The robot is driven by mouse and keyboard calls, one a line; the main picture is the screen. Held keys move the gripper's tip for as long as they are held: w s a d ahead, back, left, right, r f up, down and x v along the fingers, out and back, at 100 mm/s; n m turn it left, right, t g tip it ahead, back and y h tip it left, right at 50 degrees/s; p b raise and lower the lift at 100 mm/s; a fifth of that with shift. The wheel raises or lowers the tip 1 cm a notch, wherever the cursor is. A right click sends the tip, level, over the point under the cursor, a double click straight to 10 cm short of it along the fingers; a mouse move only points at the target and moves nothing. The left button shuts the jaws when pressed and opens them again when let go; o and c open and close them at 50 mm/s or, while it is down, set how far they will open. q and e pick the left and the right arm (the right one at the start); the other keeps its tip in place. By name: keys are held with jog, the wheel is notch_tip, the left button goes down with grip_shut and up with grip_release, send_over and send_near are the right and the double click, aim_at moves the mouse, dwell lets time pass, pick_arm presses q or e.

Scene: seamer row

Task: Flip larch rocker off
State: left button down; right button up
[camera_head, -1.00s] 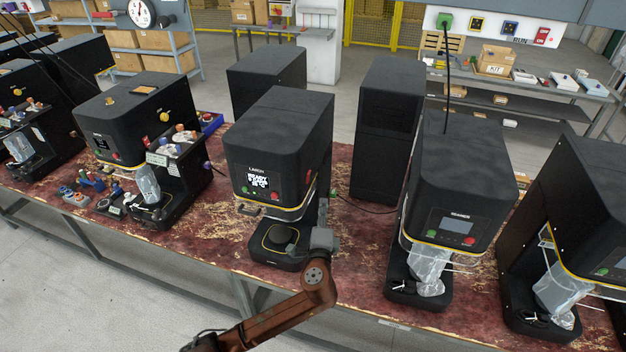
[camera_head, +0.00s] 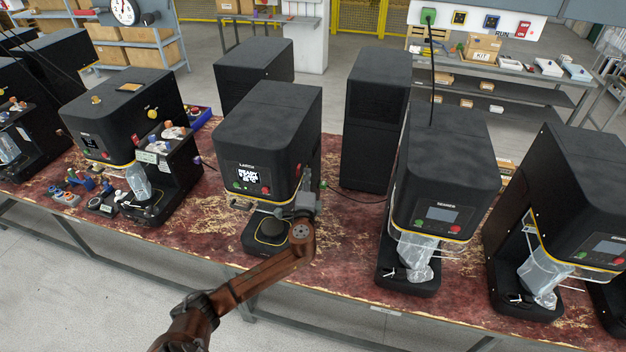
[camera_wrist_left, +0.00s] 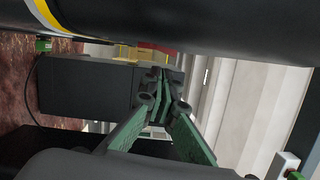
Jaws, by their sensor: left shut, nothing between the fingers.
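The larch machine (camera_head: 268,135) is the black seamer in the middle, with a lit screen reading READY, a green button and a red button on its front. My left gripper (camera_head: 308,194) is at its right side, near the lower edge of the head, partly blurred against the black housing. In the left wrist view its two green-padded fingers (camera_wrist_left: 164,84) come together at the tips with nothing between them. The machine's black underside (camera_wrist_left: 190,25) with a yellow stripe fills the top of that view. I cannot make out the rocker in either view. My right gripper is not in view.
A black cabinet (camera_head: 374,125) stands behind right of the larch machine, with a cable on the worn red bench (camera_head: 345,225). Another seamer (camera_head: 447,170) stands to the right, and one with several small controls (camera_head: 125,115) to the left. Some bench between is bare.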

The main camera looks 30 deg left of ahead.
pick_arm(q)
jog(key=shift+s+a, duration=0.15)
jog(key=shift+a, duration=0.45)
jog(key=shift+r, duration=0.1)
